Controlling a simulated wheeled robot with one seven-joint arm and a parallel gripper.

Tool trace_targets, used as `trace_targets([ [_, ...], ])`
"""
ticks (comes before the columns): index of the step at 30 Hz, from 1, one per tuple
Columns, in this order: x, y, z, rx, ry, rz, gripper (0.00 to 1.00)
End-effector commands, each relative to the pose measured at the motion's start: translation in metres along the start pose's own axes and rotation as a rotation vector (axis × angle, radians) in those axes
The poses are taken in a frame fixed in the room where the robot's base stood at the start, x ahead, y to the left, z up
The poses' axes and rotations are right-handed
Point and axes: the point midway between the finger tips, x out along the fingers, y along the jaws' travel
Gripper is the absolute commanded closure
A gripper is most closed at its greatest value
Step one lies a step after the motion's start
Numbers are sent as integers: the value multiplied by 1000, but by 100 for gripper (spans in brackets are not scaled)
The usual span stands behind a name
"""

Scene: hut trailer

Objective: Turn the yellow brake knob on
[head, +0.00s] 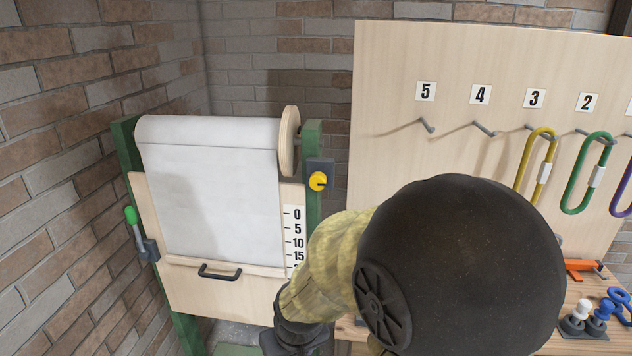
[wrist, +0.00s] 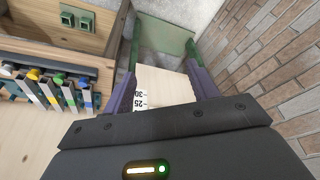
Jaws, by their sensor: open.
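The yellow brake knob (head: 317,181) sits on a dark box (head: 327,169) fixed to the right green post (head: 312,136) of the paper roll stand. My arm reaches across the lower middle of the head view, below and right of the knob. Its fingers are not visible there. In the wrist view my gripper (wrist: 158,68) is open and empty, its purple fingers spread apart. Between and beyond them are a wooden panel and an upside-down number scale (wrist: 140,99). The knob does not show in the wrist view.
White paper (head: 215,190) hangs from the roll, above a black handle (head: 219,272). A green-tipped lever (head: 132,220) is on the left side. A wooden pegboard (head: 450,70) with numbered hooks stands right. Brick walls close the left and back.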

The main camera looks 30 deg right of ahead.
Motion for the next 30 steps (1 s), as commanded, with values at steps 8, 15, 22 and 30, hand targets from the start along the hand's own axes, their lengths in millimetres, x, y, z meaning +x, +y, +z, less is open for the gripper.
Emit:
trace_targets([
  [8,-17,-6,-86,2,422,11,41],
  [15,-72,22,-154,43,840,211,41],
  [22,-135,64,-172,119,1099,529,41],
  [30,-161,80,-168,155,1160,679,41],
])
